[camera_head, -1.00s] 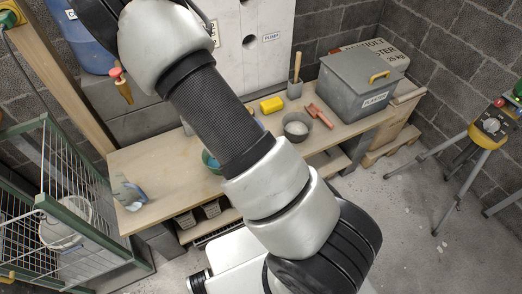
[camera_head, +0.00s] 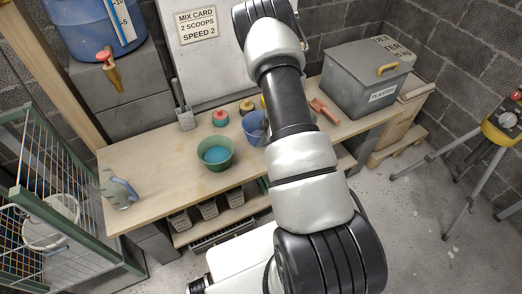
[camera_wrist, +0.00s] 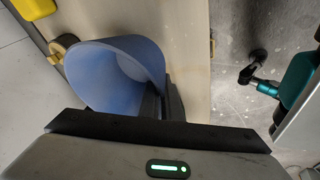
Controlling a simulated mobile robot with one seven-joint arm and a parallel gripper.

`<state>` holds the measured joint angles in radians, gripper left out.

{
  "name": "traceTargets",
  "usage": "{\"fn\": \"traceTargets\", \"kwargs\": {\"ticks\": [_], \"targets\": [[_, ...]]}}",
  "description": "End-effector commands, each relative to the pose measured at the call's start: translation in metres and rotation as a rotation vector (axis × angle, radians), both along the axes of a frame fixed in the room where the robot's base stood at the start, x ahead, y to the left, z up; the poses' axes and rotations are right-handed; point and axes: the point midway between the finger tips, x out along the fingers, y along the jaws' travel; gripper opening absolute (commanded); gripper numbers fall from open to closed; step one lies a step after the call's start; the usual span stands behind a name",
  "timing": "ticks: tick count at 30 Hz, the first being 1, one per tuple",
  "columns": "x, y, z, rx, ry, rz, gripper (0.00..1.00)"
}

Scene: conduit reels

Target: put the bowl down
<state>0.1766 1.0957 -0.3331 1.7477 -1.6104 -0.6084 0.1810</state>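A blue bowl (camera_head: 255,127) shows beside my forearm in the head view, over the bench. In the wrist view the blue bowl (camera_wrist: 110,72) is tilted, with its open mouth partly facing the camera. My gripper (camera_wrist: 163,103) has its dark fingers at the bowl's near right wall and appears shut on it. The fingers are hidden behind my arm in the head view. I cannot tell whether the bowl touches the wooden bench (camera_head: 165,185).
A green bowl with blue contents (camera_head: 215,154) stands left of the blue bowl. A red-topped jar (camera_head: 220,118) and a yellow-and-black round item (camera_head: 247,107) stand behind. A spray bottle (camera_head: 119,190) is at the left end. The bench between bottle and green bowl is clear.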

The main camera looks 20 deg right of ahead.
Motion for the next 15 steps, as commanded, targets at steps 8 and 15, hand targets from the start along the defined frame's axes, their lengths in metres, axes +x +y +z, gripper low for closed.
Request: {"fn": "traceTargets", "kwargs": {"ticks": [8,15], "targets": [[0.000,0.000,-0.027,0.000,0.000,-0.001,0.00],[0.001,0.000,-0.048,-0.001,-0.001,-0.001,0.00]]}}
